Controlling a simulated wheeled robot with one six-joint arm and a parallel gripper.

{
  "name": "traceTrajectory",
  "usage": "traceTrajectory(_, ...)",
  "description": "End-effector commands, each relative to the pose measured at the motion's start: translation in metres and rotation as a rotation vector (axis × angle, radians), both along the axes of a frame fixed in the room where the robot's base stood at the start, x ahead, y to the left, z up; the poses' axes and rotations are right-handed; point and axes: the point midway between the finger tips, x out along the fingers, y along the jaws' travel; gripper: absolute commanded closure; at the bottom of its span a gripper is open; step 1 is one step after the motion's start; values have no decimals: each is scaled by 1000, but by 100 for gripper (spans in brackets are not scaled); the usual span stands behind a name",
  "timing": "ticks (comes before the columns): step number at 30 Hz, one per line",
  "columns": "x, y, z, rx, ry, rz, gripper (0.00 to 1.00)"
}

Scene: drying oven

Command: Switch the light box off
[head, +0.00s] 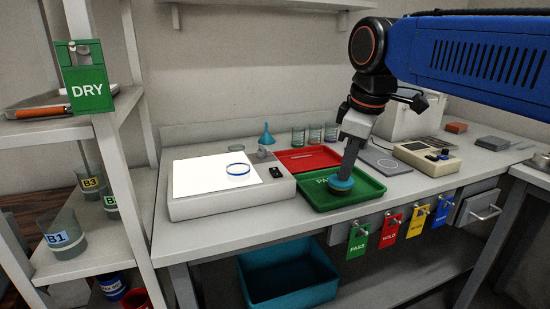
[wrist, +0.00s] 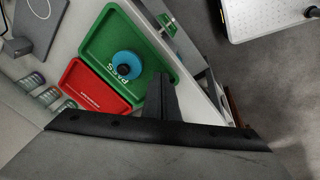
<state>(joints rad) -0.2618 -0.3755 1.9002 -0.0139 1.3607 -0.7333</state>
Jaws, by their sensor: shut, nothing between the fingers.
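The light box (head: 190,207) is a pale grey unit on the left of the bench. Its top panel (head: 205,181) shows bright white, and a blue-rimmed round dish (head: 238,170) lies on it. A small black switch (head: 277,171) sits on its right side; its position is too small to read. My gripper (head: 346,178) is shut and empty, pointing down over the green tray, to the right of the switch. In the wrist view my gripper (wrist: 162,82) shows beside a blue disc with a black centre (wrist: 127,63). The light box is not visible there.
The green PASS tray (head: 372,187) holds the blue disc, and a red tray (head: 325,155) lies behind it. Beakers and a blue funnel (head: 267,138) stand at the back. Coloured tags (head: 358,241) hang on the bench front. A shelf rack (head: 125,190) stands at left.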

Motion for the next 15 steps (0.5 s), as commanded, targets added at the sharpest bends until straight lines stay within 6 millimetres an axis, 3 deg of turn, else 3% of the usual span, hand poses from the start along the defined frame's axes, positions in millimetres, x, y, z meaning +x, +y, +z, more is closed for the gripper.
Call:
traceTrajectory(6,36,40,42,-58,29,252,100)
traceTrajectory(15,74,98,89,-130,64,595,100)
